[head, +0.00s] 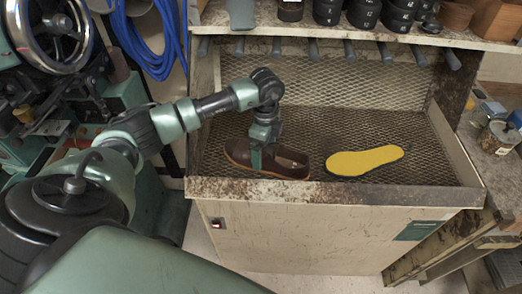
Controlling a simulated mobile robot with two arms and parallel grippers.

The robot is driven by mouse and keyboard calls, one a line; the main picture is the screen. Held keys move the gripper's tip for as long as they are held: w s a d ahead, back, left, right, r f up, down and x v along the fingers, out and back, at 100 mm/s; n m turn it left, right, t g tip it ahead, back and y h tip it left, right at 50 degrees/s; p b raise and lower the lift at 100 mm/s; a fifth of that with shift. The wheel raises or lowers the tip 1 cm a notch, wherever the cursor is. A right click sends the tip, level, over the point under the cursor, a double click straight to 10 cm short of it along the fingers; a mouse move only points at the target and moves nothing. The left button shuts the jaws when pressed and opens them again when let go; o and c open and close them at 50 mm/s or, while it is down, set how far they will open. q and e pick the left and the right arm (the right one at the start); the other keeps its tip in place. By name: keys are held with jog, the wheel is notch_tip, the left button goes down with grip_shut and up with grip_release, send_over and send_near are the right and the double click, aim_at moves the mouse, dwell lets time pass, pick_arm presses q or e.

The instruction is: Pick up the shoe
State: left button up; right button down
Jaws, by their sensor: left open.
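A brown shoe (291,164) lies on the mesh surface of a worn metal bench, left of the middle. My left gripper (262,163) points down over the shoe, with its fingers at the shoe's middle and covering part of it. The gripper is open. I cannot tell whether its fingers touch the shoe. My right gripper is out of view.
A yellow sole (365,161) lies on the mesh to the right of the shoe. The bench (330,192) has a raised rusty front rim and side walls. A shelf (340,33) with dark round containers overhangs the back. A green machine with a handwheel (50,32) stands at the left.

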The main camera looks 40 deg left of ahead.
pick_arm(q)
jog(key=shift+f, duration=0.45)
jog(key=c, duration=1.6)
jog(key=shift+c, duration=0.7)
jog(key=shift+r, duration=0.15)
